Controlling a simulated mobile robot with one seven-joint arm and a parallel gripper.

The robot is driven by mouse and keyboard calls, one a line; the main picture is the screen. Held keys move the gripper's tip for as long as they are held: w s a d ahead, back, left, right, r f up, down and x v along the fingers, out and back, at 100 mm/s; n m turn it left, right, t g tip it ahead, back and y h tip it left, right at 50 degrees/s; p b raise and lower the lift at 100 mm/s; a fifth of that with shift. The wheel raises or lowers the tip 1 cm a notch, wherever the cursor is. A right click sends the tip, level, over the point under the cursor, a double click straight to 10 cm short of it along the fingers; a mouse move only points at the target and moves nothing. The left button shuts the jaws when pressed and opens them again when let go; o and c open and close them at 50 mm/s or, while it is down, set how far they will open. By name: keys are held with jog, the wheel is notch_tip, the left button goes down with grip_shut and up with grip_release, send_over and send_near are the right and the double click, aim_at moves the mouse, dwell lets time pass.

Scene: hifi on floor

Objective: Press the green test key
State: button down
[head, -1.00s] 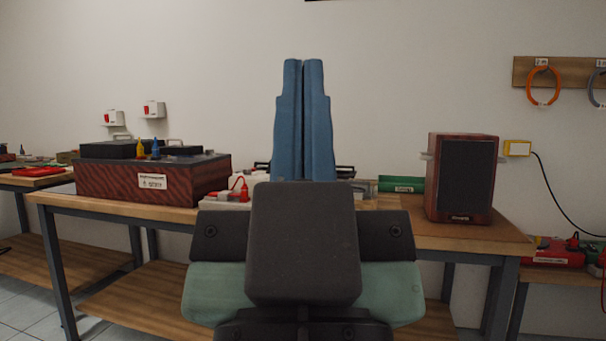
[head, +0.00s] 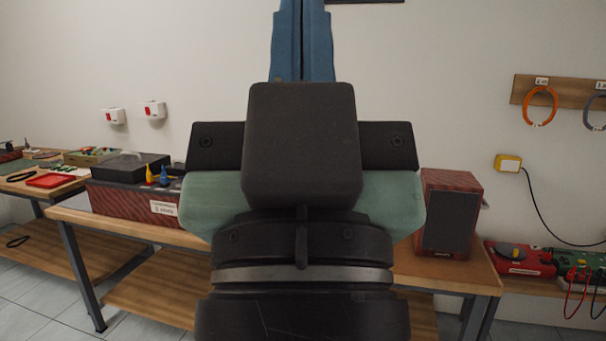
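My gripper (head: 303,45) points up in front of the wall, with its two blue fingers side by side and only a thin line between them. Nothing shows between the fingers, and their tips are cut off by the top edge of the picture. No green test key can be made out. The middle of the workbench (head: 420,268) is hidden behind my gripper and wrist. A dark red amplifier-like box (head: 130,203) with a black top and a white label stands on the bench at left. A dark red speaker (head: 447,215) stands at the right end.
A side bench at left holds a red tray (head: 50,181) and small tools. At right, a red device (head: 520,260) and a green device (head: 580,266) with leads sit on a lower bench. An orange cable loop (head: 540,105) hangs on the wall.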

notch_tip(320, 180, up, 17)
jog(key=p, duration=1.4)
jog(key=shift+f, duration=0.1)
jog(key=shift+w, duration=0.1)
